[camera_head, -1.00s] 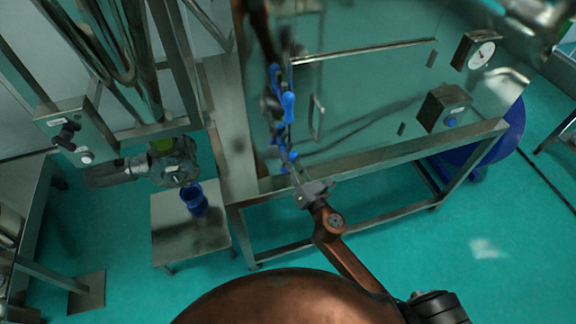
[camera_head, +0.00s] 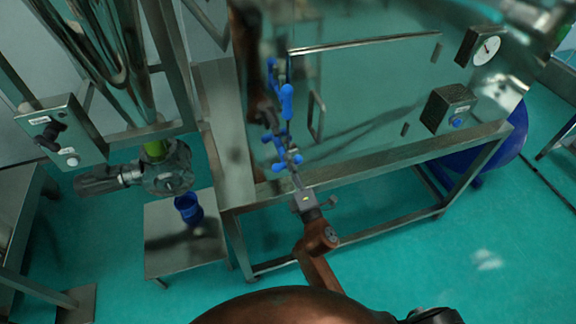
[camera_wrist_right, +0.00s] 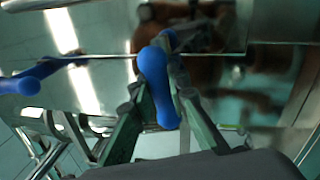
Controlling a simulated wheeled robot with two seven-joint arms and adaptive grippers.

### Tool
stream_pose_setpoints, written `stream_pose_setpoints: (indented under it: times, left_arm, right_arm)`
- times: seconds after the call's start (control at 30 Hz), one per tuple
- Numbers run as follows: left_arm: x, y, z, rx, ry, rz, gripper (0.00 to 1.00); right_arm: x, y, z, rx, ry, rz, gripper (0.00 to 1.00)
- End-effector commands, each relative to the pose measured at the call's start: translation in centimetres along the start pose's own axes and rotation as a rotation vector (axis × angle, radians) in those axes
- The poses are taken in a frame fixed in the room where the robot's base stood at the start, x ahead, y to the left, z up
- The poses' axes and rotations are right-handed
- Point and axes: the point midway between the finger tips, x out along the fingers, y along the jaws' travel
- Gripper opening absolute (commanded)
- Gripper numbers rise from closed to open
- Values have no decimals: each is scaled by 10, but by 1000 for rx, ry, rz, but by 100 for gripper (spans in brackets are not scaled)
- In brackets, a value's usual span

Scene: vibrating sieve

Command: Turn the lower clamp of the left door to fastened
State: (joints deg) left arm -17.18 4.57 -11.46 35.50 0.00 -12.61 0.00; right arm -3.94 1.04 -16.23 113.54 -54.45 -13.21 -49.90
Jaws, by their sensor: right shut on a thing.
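The left door (camera_head: 350,90) is a shiny steel panel with a bar handle (camera_head: 316,116). Blue-handled clamps line its left edge. The upper clamp (camera_head: 287,100) has its blue handle roughly upright in the picture. The lower clamp (camera_head: 284,162) shows blue knobs just above my right gripper (camera_head: 297,180). In the right wrist view, the blue handle (camera_wrist_right: 157,85) lies between the two fingers (camera_wrist_right: 160,120), and my right gripper is shut on it. The fingers hide part of the handle. Another blue handle (camera_wrist_right: 22,85) is at the left of that view. My left gripper is not in view.
A steel frame rail (camera_head: 380,165) runs below the door. A control box (camera_head: 449,108) and a gauge (camera_head: 487,50) are at the right. A small steel table (camera_head: 180,245) with a blue cup-like part (camera_head: 188,207) stands at the lower left. Green floor lies open in front.

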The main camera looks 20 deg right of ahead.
Motion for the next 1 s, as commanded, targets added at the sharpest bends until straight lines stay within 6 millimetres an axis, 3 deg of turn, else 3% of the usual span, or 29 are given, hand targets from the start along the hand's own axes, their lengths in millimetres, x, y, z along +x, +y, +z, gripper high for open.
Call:
stream_pose_setpoints:
  times: [0.4, 0.97, 1.0]
  left_arm:
    - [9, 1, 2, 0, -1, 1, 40]
    - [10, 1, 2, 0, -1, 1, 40]
    - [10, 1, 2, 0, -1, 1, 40]
  right_arm:
    - [-1, -2, -1, 184, -36, -1, 0]
    - [0, -2, 0, 207, -41, -2, 0]
    - [0, -2, 0, 207, -41, -2, 18]
